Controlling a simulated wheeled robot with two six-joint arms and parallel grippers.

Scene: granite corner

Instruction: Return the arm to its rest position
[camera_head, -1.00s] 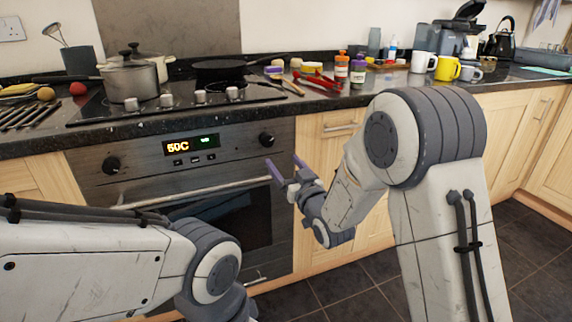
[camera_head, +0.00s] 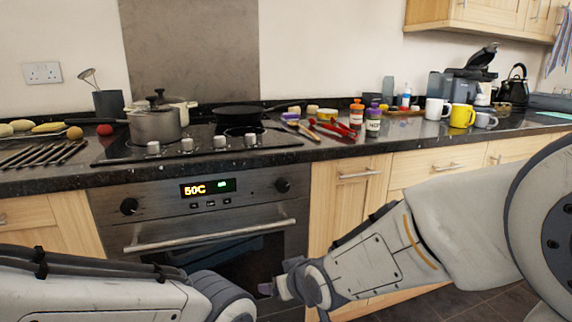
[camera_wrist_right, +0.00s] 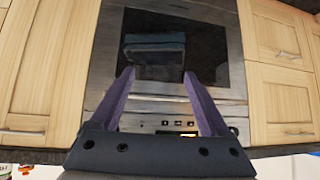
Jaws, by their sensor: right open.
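My right arm comes in from the right in the head view. Its gripper (camera_head: 268,289) hangs low in front of the oven (camera_head: 210,212), below the counter edge. In the right wrist view the two purple fingers of my right gripper (camera_wrist_right: 158,88) stand wide apart with nothing between them. The oven door and its dark window (camera_wrist_right: 180,45) lie beyond them, apart from the fingers. My left arm shows at the lower left of the head view, bent in front of the oven. Its gripper is out of the frame.
The oven handle (camera_head: 212,235) sticks out from the door. The dark counter (camera_head: 300,148) carries pots (camera_head: 155,122), a pan (camera_head: 238,114), bottles, mugs (camera_head: 462,116) and a coffee machine (camera_head: 465,75). Wooden cupboards (camera_head: 345,205) flank the oven.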

